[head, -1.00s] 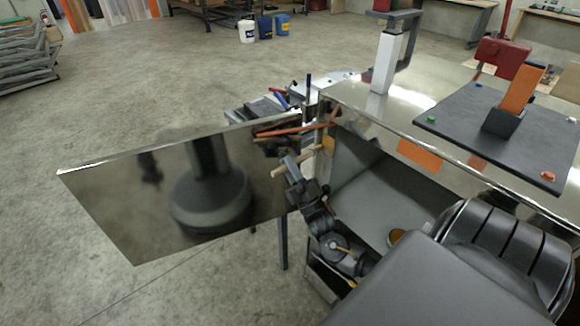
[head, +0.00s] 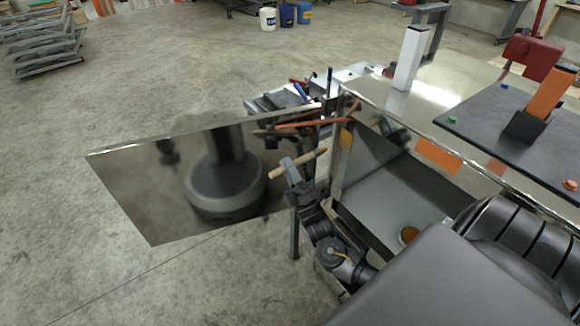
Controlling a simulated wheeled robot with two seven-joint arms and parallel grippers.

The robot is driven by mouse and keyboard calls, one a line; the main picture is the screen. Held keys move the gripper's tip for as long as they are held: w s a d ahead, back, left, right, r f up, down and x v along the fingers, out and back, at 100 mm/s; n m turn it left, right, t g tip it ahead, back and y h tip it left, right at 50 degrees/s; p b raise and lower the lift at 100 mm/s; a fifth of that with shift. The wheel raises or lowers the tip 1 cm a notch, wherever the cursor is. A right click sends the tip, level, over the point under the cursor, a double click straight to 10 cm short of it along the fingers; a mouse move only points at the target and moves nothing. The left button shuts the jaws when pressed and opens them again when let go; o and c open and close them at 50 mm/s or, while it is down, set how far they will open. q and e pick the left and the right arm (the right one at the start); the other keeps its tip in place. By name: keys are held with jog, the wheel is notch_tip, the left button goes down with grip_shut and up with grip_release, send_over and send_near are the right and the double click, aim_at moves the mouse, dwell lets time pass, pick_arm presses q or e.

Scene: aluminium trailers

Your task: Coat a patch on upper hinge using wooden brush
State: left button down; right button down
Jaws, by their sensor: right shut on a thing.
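The wooden brush (head: 306,161) shows as a pale wooden stick lying across the jaws of my right gripper (head: 293,170). That gripper is shut on it, in front of the right end of the open mirror-like door (head: 135,185). Its right end points toward the door's hinge side; I cannot make out the bristles. The upper hinge area is near the trailer's top front corner (head: 346,98), above and right of the brush. The hinge itself is too small to tell apart. The brush appears apart from that corner. My left gripper is not in view.
A small pot with amber contents (head: 408,235) stands inside the open compartment (head: 375,212). A dark mat (head: 480,125) with an orange block lies on the trailer top. A cluttered bench (head: 265,104) stands behind the door.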

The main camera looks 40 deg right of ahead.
aim_at(279, 173)
jog(key=shift+a, duration=0.1)
jog(key=shift+a+p, duration=0.4)
jog(key=shift+a, duration=1.05)
